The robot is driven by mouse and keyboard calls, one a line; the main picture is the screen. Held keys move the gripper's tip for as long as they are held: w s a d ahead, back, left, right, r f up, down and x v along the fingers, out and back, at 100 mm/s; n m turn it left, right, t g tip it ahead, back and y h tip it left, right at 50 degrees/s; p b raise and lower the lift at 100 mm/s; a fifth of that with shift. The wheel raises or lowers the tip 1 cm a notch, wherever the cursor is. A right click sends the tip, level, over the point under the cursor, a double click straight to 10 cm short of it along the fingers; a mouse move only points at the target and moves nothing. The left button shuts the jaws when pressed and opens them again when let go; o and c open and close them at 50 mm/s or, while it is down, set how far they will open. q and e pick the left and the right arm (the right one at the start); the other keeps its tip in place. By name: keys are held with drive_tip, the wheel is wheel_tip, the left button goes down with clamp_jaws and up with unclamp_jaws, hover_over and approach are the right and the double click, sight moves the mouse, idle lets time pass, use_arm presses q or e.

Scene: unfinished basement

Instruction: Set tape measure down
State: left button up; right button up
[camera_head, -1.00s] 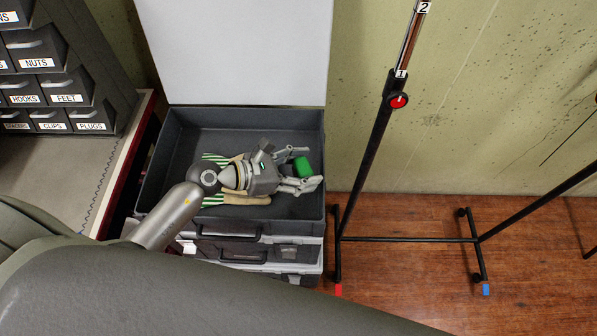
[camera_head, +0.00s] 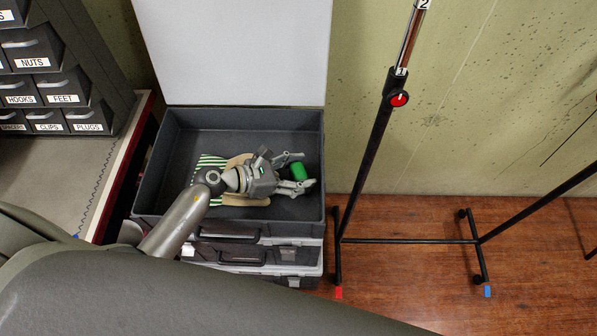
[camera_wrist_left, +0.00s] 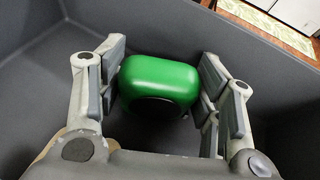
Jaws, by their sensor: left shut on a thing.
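The green tape measure (camera_head: 298,172) is inside the open dark grey case, toward its right side. My left gripper (camera_head: 296,173) reaches into the case from the left and is shut on the tape measure. In the left wrist view the tape measure (camera_wrist_left: 158,82) sits between the two fingers (camera_wrist_left: 160,88), with a dark round mark on its near face. The case floor (camera_wrist_left: 150,20) lies behind it; I cannot tell whether the tape measure touches it. My right gripper is not in view.
Striped gloves (camera_head: 209,165) lie in the case (camera_head: 255,120) under my left gripper. The case lid stands open at the back. Closed cases (camera_head: 250,254) are stacked below. A workbench (camera_head: 50,175) with labelled drawers is at left, and a black stand (camera_head: 362,160) at right.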

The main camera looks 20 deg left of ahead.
use_arm(q)
drive_tip(key=shift+s+f+b, duration=0.15)
drive_tip(key=shift+f+b, duration=0.25)
drive_tip(key=shift+f, duration=0.1)
drive_tip(key=o, duration=1.1)
drive_tip(key=shift+f, duration=0.1)
drive_tip(key=shift+o, duration=0.2)
drive_tip(key=shift+r+p, duration=0.4)
drive_tip(key=shift+p, duration=0.1)
drive_tip(key=b+v, duration=0.1)
drive_tip(key=v, duration=0.9)
drive_tip(key=shift+s+a+r, duration=0.1)
drive_tip(key=shift+a+r, duration=0.15)
drive_tip(key=shift+a, duration=0.1)
drive_tip(key=shift+s+a+r, duration=0.35)
drive_tip(key=shift+a, duration=0.05)
